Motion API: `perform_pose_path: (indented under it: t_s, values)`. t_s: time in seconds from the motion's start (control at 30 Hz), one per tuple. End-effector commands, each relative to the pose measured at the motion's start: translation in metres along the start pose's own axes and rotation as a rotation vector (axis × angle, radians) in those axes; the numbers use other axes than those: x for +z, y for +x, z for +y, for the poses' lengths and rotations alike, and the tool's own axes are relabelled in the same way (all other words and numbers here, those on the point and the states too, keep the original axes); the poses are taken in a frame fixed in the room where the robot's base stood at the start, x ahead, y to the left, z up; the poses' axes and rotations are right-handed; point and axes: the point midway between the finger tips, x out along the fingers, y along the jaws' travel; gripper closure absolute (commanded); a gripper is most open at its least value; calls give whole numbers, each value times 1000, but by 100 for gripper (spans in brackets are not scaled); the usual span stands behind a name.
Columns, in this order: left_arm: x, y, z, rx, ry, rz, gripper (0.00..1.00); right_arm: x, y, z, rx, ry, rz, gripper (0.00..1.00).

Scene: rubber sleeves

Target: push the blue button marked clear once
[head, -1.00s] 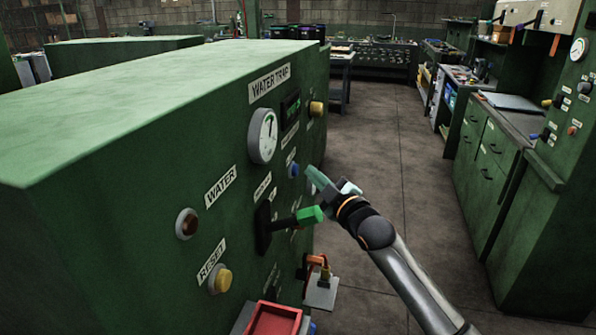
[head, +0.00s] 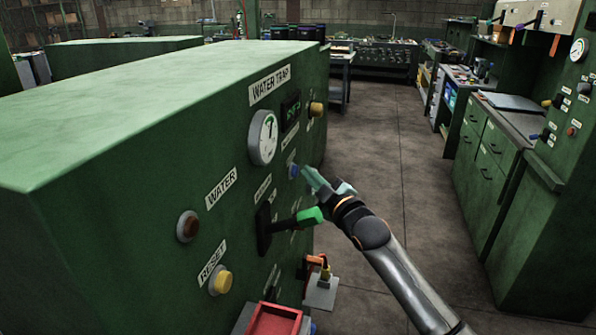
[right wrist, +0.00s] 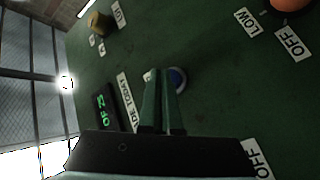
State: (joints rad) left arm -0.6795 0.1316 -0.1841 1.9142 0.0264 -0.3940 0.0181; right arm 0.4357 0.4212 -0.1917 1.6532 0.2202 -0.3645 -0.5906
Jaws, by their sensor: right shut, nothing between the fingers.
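The blue button (head: 293,170) sits on the front of the green cabinet, below the round gauge. Its small label is too small to read. My right gripper (head: 306,170) is shut and empty, its fingertips just right of the button; I cannot tell whether they touch it. In the right wrist view, the shut fingers (right wrist: 163,75) cover part of the blue button (right wrist: 180,79) and its white label. My left gripper is in neither view.
A lever with a green handle (head: 308,217) sticks out below my right gripper. Open floor (head: 370,150) lies to the right.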

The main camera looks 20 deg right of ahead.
Motion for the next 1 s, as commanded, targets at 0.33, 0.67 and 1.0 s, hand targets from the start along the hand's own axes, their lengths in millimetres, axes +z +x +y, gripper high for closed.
perform_pose_path:
  t_s: [0.33, 0.67, 1.0]
  values:
    - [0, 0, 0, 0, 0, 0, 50, 0, 0, -1, -1, 0, -1, 100]
    - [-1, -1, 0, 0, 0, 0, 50, -2, 3, -2, -1, 0, -1, 100]
    - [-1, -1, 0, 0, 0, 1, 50, -3, 5, -4, -1, 0, 0, 100]
